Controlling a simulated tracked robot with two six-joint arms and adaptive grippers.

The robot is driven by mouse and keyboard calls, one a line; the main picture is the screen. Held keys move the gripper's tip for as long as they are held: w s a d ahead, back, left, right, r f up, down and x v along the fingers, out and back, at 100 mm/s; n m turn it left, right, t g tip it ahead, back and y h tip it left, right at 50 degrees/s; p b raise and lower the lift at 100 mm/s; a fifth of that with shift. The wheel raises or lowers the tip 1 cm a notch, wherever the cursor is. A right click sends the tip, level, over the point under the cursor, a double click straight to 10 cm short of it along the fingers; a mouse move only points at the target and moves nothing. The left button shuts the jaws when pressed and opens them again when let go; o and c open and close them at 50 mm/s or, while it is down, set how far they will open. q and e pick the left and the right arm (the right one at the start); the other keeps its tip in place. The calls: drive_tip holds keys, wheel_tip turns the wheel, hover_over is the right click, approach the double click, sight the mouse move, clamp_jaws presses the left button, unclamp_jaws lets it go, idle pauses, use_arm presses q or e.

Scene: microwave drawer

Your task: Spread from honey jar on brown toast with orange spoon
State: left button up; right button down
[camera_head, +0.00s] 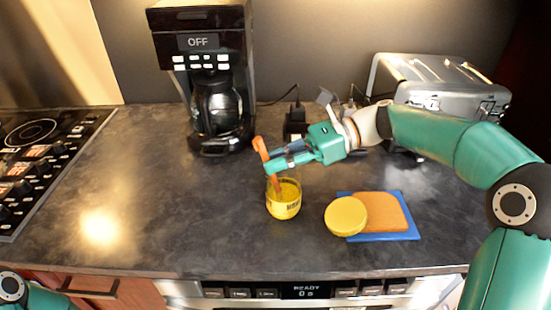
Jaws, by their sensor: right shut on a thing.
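A honey jar (284,204) with yellow contents stands upright on the dark counter, in the middle of the view. My right gripper (270,164) is just above the jar, shut on the orange spoon (259,146). The spoon is held steeply, its upper end above the fingers and its lower end reaching down into the jar. The brown toast (382,210) lies on a blue board (388,237) to the right of the jar. A round yellow lid (346,216) overlaps the toast's left side. My left gripper is out of view; only a bit of my left arm shows at the lower left.
A black coffee maker (203,70) stands behind the jar to the left. A silver toaster (440,85) is at the back right, behind my right arm. A stove top (40,150) lies at the far left. The counter left of the jar is clear.

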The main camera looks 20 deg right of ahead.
drive_tip(key=shift+f, duration=0.15)
idle(1.3)
drive_tip(key=shift+p, duration=0.3)
wheel_tip(320, 180, up, 7)
drive_tip(key=p, duration=0.8)
wheel_tip(320, 180, up, 6)
drive_tip(key=p, duration=0.7)
idle(0.7)
